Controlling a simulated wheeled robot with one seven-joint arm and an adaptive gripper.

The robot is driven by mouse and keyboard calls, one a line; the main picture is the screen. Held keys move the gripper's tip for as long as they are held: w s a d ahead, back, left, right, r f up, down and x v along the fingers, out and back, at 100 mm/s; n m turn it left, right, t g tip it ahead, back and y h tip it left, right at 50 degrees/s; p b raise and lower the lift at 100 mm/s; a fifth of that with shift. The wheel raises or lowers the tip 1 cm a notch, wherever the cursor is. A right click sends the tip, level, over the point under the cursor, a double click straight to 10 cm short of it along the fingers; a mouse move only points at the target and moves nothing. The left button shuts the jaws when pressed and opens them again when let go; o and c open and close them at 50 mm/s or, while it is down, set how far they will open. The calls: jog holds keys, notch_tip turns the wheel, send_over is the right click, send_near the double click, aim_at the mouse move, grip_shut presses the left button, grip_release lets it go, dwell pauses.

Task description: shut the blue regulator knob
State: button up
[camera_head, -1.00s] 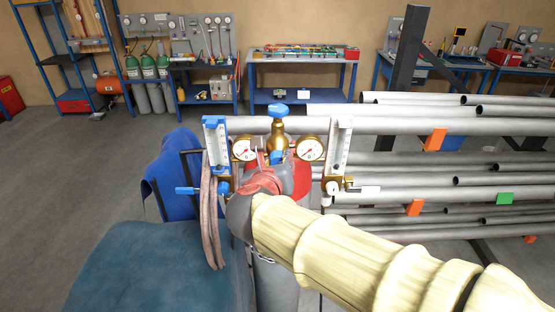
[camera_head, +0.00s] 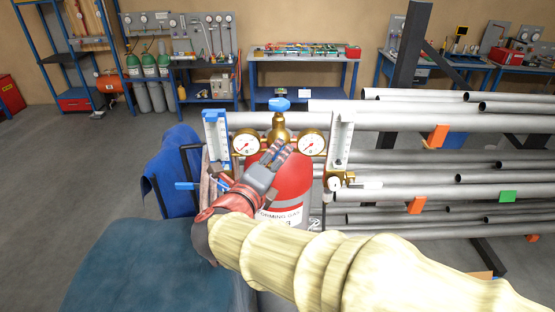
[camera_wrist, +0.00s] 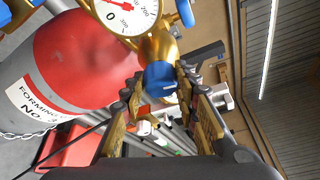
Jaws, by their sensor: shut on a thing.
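The blue regulator knob (camera_wrist: 159,78) sits on the brass regulator body (camera_wrist: 158,48) and lies between my two fingertips in the wrist view. My gripper (camera_wrist: 160,84) is shut on it, one finger on each side. In the head view my gripper (camera_head: 282,148) reaches up to the front of the regulator, between two round gauges, and its fingers largely hide the knob. A separate blue handwheel (camera_head: 279,104) tops the brass valve above.
A red-topped gas cylinder (camera_head: 292,186) stands behind my gripper. Gauges (camera_head: 246,144) (camera_head: 312,144) and flowmeters (camera_head: 215,134) (camera_head: 341,136) flank the regulator closely. Racked pipes (camera_head: 410,160) fill the right. Open floor lies at left.

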jog(key=shift+n+t+h, duration=0.3)
jog(key=shift+n, duration=0.4)
jog(key=shift+b, duration=0.3)
jog(key=o, duration=1)
jog(key=shift+o, duration=0.6)
jog(key=v, duration=1.2)
jog(key=shift+f, duration=0.1)
